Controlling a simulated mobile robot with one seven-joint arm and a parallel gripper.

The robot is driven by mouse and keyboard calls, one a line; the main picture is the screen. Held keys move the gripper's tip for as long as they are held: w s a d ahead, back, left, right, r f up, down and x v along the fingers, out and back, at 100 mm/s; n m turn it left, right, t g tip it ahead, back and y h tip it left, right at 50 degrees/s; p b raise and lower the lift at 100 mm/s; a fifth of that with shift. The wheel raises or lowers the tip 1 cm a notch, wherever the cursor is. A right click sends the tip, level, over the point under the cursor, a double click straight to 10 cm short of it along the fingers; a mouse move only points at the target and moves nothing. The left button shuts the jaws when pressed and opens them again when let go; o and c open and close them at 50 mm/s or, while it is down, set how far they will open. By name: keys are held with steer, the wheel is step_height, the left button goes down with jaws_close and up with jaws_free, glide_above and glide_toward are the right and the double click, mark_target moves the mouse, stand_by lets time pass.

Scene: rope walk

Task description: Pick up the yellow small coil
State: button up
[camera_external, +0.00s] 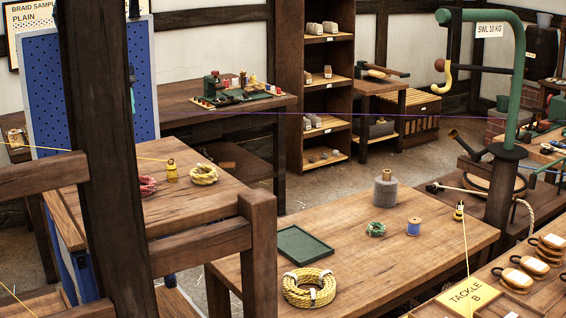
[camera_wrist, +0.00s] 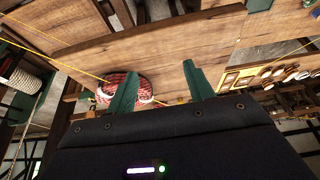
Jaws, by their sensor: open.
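A small yellow coil (camera_external: 203,174) lies on the wooden table at the left in the external view, beside a red coil (camera_external: 147,186) and a small yellow figure-like piece (camera_external: 172,171). A larger yellow coil with white bands (camera_external: 310,288) lies on the front table. My gripper (camera_wrist: 160,68) shows in the wrist view with its two green fingers apart and nothing between them. A red coil with white bands (camera_wrist: 118,82) lies beyond the left finger, partly hidden by it. I cannot make out the small yellow coil in the wrist view. My gripper does not show in the external view.
A dark post (camera_external: 100,130) and wooden rails (camera_external: 200,246) stand before the left table. A taut yellow line (camera_wrist: 55,62) crosses the wrist view. The front table holds a green tray (camera_external: 304,247), a grey spool (camera_external: 385,190), a green coil (camera_external: 376,229) and a blue spool (camera_external: 414,227).

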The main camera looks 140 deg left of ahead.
steer(key=w+a+r+m, duration=0.2)
steer(key=w+a+r, duration=0.1)
steer(key=w+r, duration=0.4)
steer(key=m+g+h, duration=0.1)
steer(key=m+g, duration=0.2)
steer(key=m, duration=0.4)
glide_above(289, 279)
steer(key=a, duration=0.1)
step_height(289, 279, down, 4)
steer(key=shift+d+f, duration=0.15)
steer(key=shift+f, duration=7.85)
steer(key=shift+d+f, duration=0.2)
steer(key=shift+f, duration=7.8)
steer(key=shift+d+f, duration=0.15)
steer(key=shift+f, duration=7.85)
jaws_close()
